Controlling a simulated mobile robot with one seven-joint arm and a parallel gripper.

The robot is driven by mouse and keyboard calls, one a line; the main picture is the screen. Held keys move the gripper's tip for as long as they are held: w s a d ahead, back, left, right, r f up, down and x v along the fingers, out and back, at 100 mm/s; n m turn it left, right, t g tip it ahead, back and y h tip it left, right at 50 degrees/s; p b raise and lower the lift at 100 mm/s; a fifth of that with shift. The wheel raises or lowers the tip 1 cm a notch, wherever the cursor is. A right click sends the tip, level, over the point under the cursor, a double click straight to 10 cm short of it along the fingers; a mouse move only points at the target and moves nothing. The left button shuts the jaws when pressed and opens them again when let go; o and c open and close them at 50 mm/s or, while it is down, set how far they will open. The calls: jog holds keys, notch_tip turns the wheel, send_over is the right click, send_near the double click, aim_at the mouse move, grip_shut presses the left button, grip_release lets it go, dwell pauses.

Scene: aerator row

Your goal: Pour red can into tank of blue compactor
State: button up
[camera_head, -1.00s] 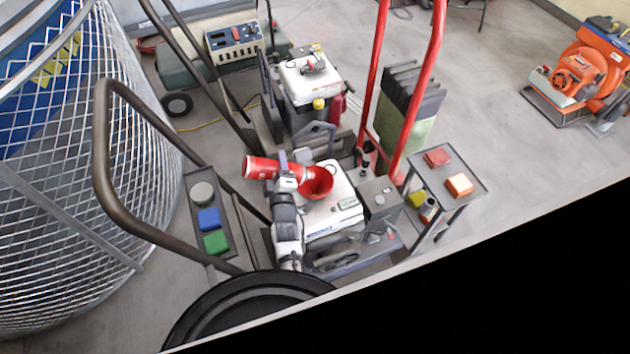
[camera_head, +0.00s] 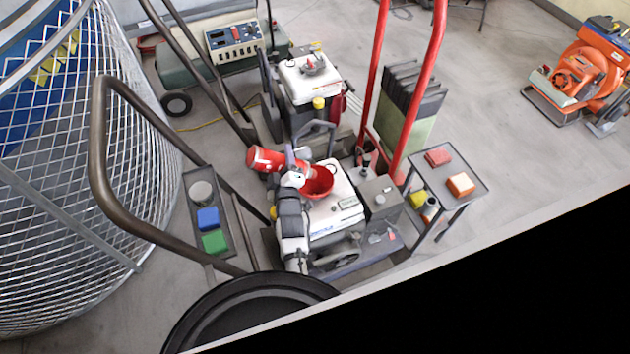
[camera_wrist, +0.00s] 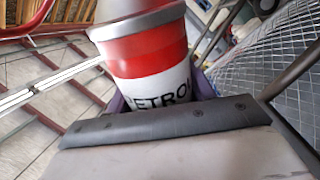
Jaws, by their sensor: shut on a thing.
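My gripper (camera_head: 291,165) is shut on the red can (camera_head: 264,159), which has a white band. The can is tipped, its base up to the left and its other end toward the red funnel (camera_head: 320,181). The funnel stands on the white tank (camera_head: 338,210) of the machine below. My arm hides the can's lower end, and I cannot see whether anything flows. In the wrist view the can (camera_wrist: 150,50) fills the space between the jaws, with dark "PETRO" lettering partly covered by the gripper. I cannot tell the compactor's blue color clearly.
A second machine with a white top (camera_head: 305,72) stands behind. Red bars (camera_head: 425,80) rise to the right, beside a small side table (camera_head: 468,165) with blocks. A brown handle (camera_head: 97,150) and a wire mesh cage (camera_head: 90,190) are at the left. A narrow shelf (camera_head: 190,179) holds blocks.

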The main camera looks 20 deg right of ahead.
jog(key=shift+s+d+r+m+b, duration=0.1)
jog(key=shift+d+r+m+b, duration=0.45)
jog(key=shift+m, duration=0.25)
jog(key=shift+d, duration=0.1)
